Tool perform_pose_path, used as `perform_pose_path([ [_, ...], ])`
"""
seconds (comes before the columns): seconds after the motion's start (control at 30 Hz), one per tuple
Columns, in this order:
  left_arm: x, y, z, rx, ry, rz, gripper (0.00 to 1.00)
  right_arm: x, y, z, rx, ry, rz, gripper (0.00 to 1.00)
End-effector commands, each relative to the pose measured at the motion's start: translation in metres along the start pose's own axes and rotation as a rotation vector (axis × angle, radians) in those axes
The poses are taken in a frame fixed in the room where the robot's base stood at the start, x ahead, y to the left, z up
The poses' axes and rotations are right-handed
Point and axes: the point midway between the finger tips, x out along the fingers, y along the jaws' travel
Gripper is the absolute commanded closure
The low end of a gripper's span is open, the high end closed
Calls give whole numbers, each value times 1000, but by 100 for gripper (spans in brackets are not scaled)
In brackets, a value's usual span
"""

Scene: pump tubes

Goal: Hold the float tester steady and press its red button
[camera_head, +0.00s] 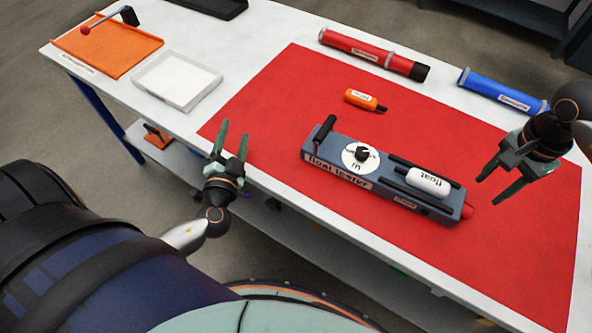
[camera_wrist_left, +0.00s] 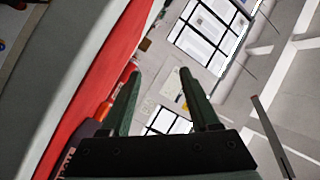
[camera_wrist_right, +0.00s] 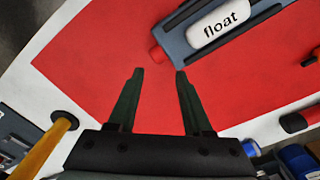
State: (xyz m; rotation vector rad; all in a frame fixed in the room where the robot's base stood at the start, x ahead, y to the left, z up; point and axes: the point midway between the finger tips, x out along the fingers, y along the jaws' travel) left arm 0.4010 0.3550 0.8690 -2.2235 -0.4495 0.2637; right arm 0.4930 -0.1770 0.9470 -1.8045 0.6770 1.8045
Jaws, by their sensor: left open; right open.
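The float tester (camera_head: 385,193) is a blue-grey box lying on the red mat, with a black handle at its left end, a white dial with a black knob, and a white float (camera_head: 428,182) in its cradle. Its red button (camera_head: 467,212) is on the right end; the button also shows in the right wrist view (camera_wrist_right: 157,55). My left gripper (camera_head: 234,140) is open and empty at the table's front edge, left of the tester. My right gripper (camera_head: 488,187) is open and empty, above and right of the button, apart from it. In the right wrist view the fingertips (camera_wrist_right: 158,72) point toward the tester's button end.
An orange bottle (camera_head: 365,100) lies on the red mat (camera_head: 290,100) behind the tester. A red tube (camera_head: 372,54) and a blue tube (camera_head: 500,90) lie at the back. A white tray (camera_head: 178,80) and an orange tray (camera_head: 107,45) stand at the left.

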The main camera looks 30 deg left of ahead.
Motion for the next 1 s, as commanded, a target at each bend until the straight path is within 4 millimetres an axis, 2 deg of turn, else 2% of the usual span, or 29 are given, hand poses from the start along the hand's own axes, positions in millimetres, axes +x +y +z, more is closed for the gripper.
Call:
perform_pose_path([
  [0.03, -11, 14, -24, -34, 65, 39, 38, 0, 0, 0, 0, 0, 0, 50],
  [0.1, -28, 31, -55, -81, 150, 89, 38, 0, 0, 0, 0, 0, 0, 50],
  [0.2, -51, 49, -93, -140, 250, 153, 38, 0, 0, 0, 0, 0, 0, 50],
  [0.3, -71, 61, -121, -187, 325, 205, 38, 0, 0, 0, 0, 0, 0, 50],
  [0.4, -92, 74, -126, -244, 325, 265, 38, 0, 0, 0, 0, 0, 0, 50],
  [0.5, -100, 79, -129, -277, 324, 293, 38, 0, 0, 0, 0, 0, 0, 50],
  [0.67, -90, 84, -135, -289, 323, 299, 38, 0, 0, 0, 0, 0, 0, 50],
  [1.0, -32, 99, -158, -289, 322, 298, 38, 0, 0, 0, 0, 0, 0, 50],
])
